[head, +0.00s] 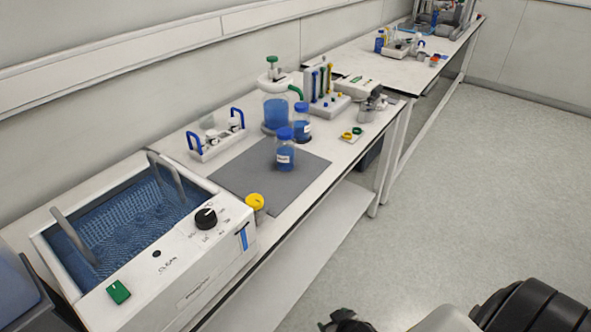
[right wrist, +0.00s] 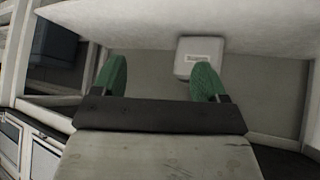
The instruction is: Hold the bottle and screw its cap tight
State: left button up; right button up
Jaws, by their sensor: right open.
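A small bottle (head: 286,159) with blue contents and a white label stands upright on the grey mat (head: 236,178) in the head view. A blue cap (head: 285,134) sits on its top; I cannot tell how tight it is. A similar blue-capped bottle (head: 302,128) stands just behind it. My right gripper (right wrist: 160,78) is open, its two green fingers apart with nothing between them in the right wrist view. That view shows no bottle. My left gripper is not in view.
An ultrasonic bath (head: 192,284) fills the bench's near end, with a yellow-topped jar (head: 255,203) beside it. A glass vessel (head: 275,109) and a tube rack (head: 326,105) stand behind the bottles. The mat's left part is clear. Open floor (head: 450,200) lies right.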

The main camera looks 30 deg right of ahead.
jog(key=s+a+f+g, duration=0.2)
jog(key=s+f, duration=0.3)
jog(key=s, duration=0.4)
jog(key=s+a+f+n+g, duration=0.1)
jog(key=s+a+f+g, duration=0.1)
jog(key=s+f, duration=0.3)
jog(key=s+a+f+n+g+y, duration=0.1)
jog(key=s+a+f+g, duration=0.2)
jog(key=s, duration=1.1)
notch_tip(320, 180, down, 2)
jog(key=shift+a+f, duration=0.15)
jog(key=shift+a, duration=0.65)
jog(key=shift+c, duration=0.4)
